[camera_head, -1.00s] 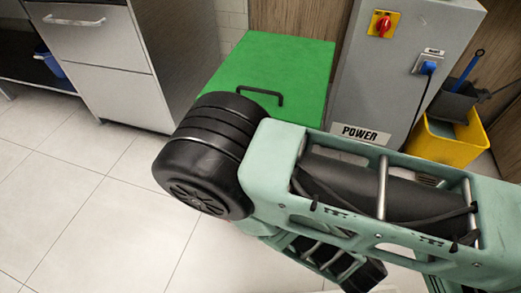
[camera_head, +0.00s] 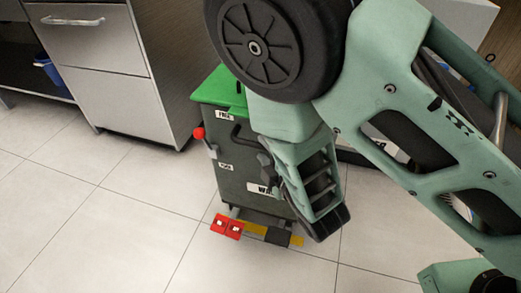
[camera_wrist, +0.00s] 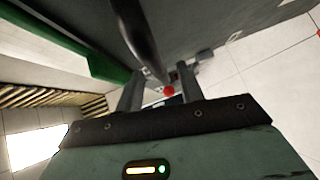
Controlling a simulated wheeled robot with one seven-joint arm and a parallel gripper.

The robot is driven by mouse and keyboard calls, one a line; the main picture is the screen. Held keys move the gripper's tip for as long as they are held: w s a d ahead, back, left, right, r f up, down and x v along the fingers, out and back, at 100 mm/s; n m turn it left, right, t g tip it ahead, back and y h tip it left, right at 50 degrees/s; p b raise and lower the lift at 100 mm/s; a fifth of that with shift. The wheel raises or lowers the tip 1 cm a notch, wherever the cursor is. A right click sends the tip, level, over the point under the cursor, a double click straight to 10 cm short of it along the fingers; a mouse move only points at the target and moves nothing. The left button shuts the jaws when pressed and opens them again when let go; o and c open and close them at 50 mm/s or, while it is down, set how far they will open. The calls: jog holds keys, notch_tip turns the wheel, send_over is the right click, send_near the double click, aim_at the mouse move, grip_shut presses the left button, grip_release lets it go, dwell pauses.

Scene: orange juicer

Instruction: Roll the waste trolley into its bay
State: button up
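The waste trolley (camera_head: 232,180) stands upright on the tiles, with a dark body and a green lid (camera_head: 210,90). A black handle (camera_head: 238,134) juts from its front, and a lever with a red knob (camera_head: 198,133) is at its left. My gripper (camera_head: 263,163) points down in front of the trolley, close to the handle. In the wrist view my gripper (camera_wrist: 159,85) has its two fingers apart, with the dark handle bar (camera_wrist: 137,35) reaching toward the gap. Contact cannot be told. My arm hides the trolley's right side.
Red pedals (camera_head: 227,226) and a yellow-black strip (camera_head: 268,232) sit low at the trolley's front. A steel drawer cabinet (camera_head: 100,65) stands at the left, with a blue bucket (camera_head: 50,68) beyond it. The tiled floor (camera_head: 90,210) at front left is clear.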

jog(key=shift+x, duration=1.4)
